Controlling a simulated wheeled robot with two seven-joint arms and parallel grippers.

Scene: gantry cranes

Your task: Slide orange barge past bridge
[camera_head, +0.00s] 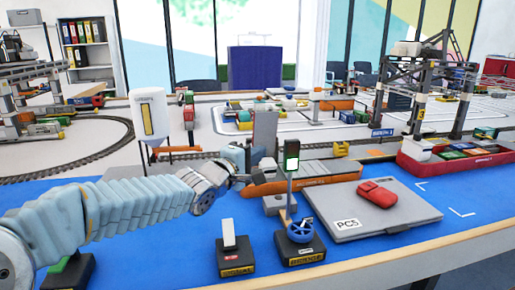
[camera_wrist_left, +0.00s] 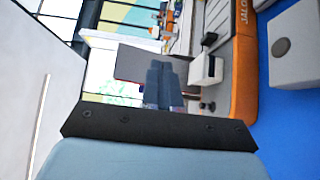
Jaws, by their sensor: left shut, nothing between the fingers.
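The orange barge (camera_head: 318,177) sits on the blue water surface, with its grey deck facing up. My left gripper (camera_head: 240,181) is at the barge's left end, shut and empty. Whether it touches the hull is unclear. The gripper's fingers show in the left wrist view (camera_wrist_left: 164,85). A grey upright panel (camera_head: 264,134), which looks like a raised bridge leaf, stands behind the barge's left part. A base labelled BRIDGE (camera_head: 299,257) carries a blue wheel (camera_head: 300,231). My right gripper is out of view.
A signal post with a green light (camera_head: 292,155) rises in front of the barge. A grey block (camera_head: 273,205) and a grey PC5 case (camera_head: 395,217) with a red object (camera_head: 377,194) lie nearer me. A red barge (camera_head: 455,160) with containers lies at the right.

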